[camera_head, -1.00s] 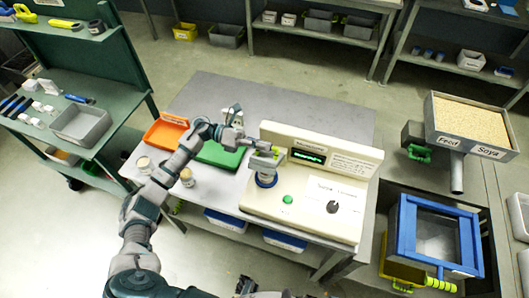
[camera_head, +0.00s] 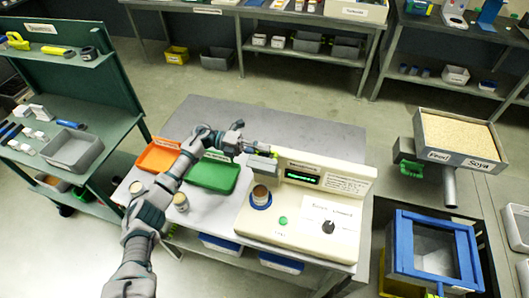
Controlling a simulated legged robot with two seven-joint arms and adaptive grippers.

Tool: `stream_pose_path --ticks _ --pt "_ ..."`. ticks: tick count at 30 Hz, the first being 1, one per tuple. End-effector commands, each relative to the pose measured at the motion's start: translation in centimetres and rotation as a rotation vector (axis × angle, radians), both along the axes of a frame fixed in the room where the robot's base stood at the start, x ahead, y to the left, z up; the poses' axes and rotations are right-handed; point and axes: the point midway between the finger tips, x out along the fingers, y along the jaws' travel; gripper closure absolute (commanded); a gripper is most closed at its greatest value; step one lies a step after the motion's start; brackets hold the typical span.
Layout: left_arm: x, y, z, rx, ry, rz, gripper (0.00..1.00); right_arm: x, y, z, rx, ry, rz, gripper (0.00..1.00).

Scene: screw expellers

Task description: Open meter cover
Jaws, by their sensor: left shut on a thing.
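The meter (camera_head: 300,222) is a beige box with a lit green display, a green button and a black knob, standing on the grey table. At its left a blue ring (camera_head: 261,205) surrounds a round well with brown contents showing. My left gripper (camera_head: 250,153) is just behind and above the well, shut on the grey meter cover (camera_head: 262,164), which is raised clear of the ring. The fingertips are small and partly merge with the cover. I cannot tell whether the cover is hinged to the meter. My right gripper is out of view.
A green tray (camera_head: 214,177) and an orange tray (camera_head: 158,157) lie left of the meter. Small jars (camera_head: 181,202) stand near the table's left front edge. The back of the table is clear. A blue-framed bin (camera_head: 432,250) and a feed hopper (camera_head: 458,138) stand right.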

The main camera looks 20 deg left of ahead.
Motion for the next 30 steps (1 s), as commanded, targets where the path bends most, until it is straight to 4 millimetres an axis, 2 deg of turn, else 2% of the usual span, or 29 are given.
stream_pose_path --ticks 1,16,17,19,30 --pt "0.23 0.60 -0.11 0.006 0.011 0.010 1.00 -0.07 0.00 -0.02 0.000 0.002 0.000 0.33" --pt "0.32 0.57 -0.16 0.007 0.026 0.010 1.00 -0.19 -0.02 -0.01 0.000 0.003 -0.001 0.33" --pt "0.32 0.57 -0.16 0.007 0.025 0.009 0.78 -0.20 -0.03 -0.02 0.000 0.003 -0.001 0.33" --pt "0.31 0.49 -0.17 0.006 0.025 0.008 0.61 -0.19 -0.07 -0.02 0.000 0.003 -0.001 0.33" --pt "0.33 -0.35 -0.14 0.011 0.024 0.005 0.61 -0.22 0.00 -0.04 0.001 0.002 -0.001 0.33"
